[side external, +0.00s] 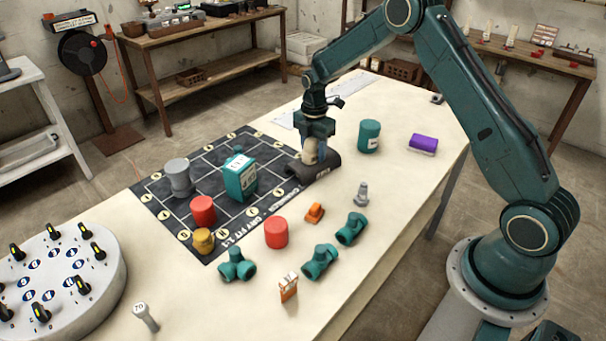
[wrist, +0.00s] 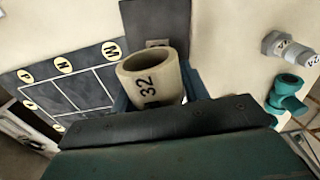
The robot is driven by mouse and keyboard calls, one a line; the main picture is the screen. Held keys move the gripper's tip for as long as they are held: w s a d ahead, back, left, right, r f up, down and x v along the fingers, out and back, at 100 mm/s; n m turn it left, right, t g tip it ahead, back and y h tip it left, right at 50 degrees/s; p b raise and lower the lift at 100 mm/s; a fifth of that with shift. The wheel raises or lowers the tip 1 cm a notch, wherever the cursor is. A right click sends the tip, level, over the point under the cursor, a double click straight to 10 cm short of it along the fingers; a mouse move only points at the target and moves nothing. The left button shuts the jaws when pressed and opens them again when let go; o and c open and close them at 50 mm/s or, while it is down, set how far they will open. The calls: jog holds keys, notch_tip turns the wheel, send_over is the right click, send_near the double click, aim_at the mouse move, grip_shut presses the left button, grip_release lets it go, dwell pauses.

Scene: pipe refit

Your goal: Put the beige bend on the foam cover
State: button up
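The beige bend (side external: 309,152) is between the fingers of my gripper (side external: 314,143), which is shut on it. In the wrist view the bend (wrist: 153,84) shows its open round end and the mark 32, with a blue finger on each side. The foam cover (side external: 322,170) is a dark grey rounded shell lying at the right edge of the black mat. The bend is over or against the cover's left part; I cannot tell whether they touch. In the wrist view a dark grey strip, seemingly the cover (wrist: 157,18), lies behind the bend.
The black gridded mat (side external: 168,212) holds a teal box (side external: 240,182), a grey fitting (side external: 179,178) and red and yellow pieces. Teal fittings (side external: 320,261) lie in front.

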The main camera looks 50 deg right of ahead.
jog(key=shift+o, duration=1.3)
jog(key=shift+r, duration=0.1)
notch_tip(320, 180, up, 11)
jog(key=shift+r, duration=0.6)
